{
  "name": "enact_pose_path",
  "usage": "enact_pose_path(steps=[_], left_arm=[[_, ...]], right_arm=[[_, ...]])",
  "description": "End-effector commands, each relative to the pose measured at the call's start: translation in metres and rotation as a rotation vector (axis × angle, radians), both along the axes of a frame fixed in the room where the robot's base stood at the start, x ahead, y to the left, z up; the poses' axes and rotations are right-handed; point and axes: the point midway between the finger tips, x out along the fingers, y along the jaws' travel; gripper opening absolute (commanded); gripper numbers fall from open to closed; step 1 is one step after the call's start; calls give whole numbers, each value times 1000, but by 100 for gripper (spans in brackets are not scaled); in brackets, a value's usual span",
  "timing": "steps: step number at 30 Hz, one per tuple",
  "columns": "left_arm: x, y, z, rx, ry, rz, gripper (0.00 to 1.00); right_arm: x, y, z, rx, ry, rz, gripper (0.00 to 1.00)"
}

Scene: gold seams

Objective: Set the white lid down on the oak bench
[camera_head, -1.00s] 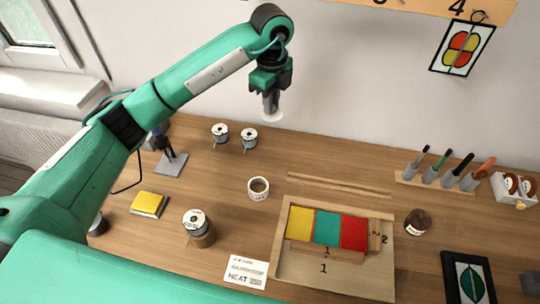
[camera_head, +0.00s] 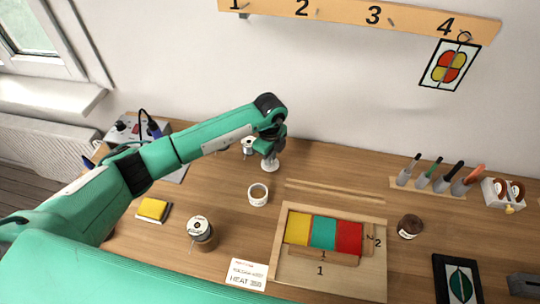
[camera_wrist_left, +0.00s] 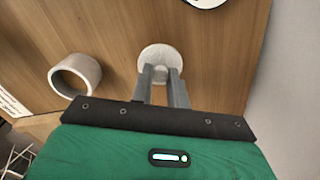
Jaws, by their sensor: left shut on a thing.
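My left gripper (camera_head: 270,154) is shut on the white lid (camera_head: 270,165), which is round and pale. In the head view the lid is low over the back middle of the oak bench (camera_head: 225,179). In the left wrist view the lid (camera_wrist_left: 160,56) shows between and beyond the two grey fingertips (camera_wrist_left: 162,72). I cannot tell whether the lid touches the bench. A white open jar (camera_head: 258,194) stands on the bench just in front of the lid. My right gripper is in neither view.
A solder spool (camera_head: 248,146) stands just left of my gripper. A wooden tray with coloured glass tiles (camera_head: 321,232) lies front right. A brown jar (camera_head: 410,227) and a tool rack (camera_head: 428,188) stand to the right. Wooden strips (camera_head: 335,191) lie behind the tray.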

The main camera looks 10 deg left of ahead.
Motion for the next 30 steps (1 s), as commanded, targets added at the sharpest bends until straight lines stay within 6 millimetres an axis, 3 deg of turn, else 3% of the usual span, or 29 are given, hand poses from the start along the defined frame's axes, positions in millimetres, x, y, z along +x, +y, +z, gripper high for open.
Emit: enact_pose_path(steps=[3, 13, 14, 16, 25, 30], left_arm=[[0, 0, -9, 1, 0, -1, 0], [0, 0, -14, 1, 0, -1, 0], [0, 0, -13, 1, 0, -1, 22], [0, 0, -12, 1, 0, -1, 36], [0, 0, -11, 1, -1, -1, 38], [1, 0, 1, -2, -4, 0, 38]], right_arm=[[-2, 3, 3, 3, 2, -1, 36], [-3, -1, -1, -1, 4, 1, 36], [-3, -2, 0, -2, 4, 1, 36], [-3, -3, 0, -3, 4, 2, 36], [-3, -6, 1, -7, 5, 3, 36], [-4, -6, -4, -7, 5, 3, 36]])
